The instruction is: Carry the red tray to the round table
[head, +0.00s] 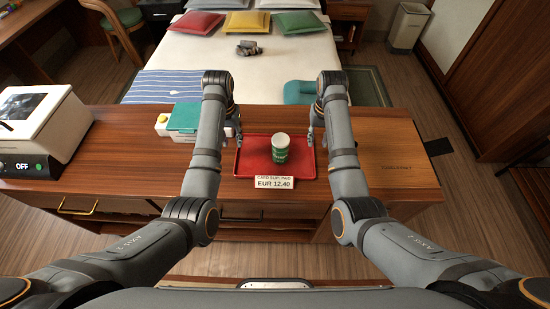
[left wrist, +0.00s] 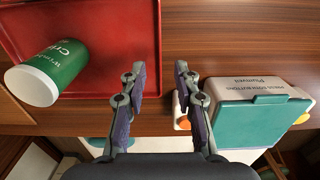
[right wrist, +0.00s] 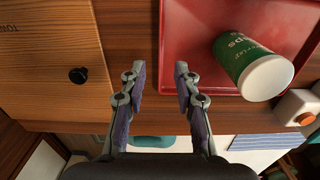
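The red tray (head: 252,164) lies on the wooden counter between my two arms, with a green and white cup (head: 280,148) standing on it. My left gripper (head: 238,138) is at the tray's left edge; in the left wrist view its open fingers (left wrist: 158,72) lie on either side of the tray's rim line. My right gripper (head: 312,138) is at the right edge; in the right wrist view its open fingers (right wrist: 160,72) likewise straddle the rim line. Both show a clear gap. Whether they touch the rim, I cannot tell. No round table is in view.
A price card reading EUR 12.40 (head: 273,183) is at the tray's front edge. A teal-lidded box (head: 185,117) stands close to the left, a white machine (head: 40,125) further left. A wooden panel with a black knob (right wrist: 78,75) is right. A bed (head: 250,60) stands behind.

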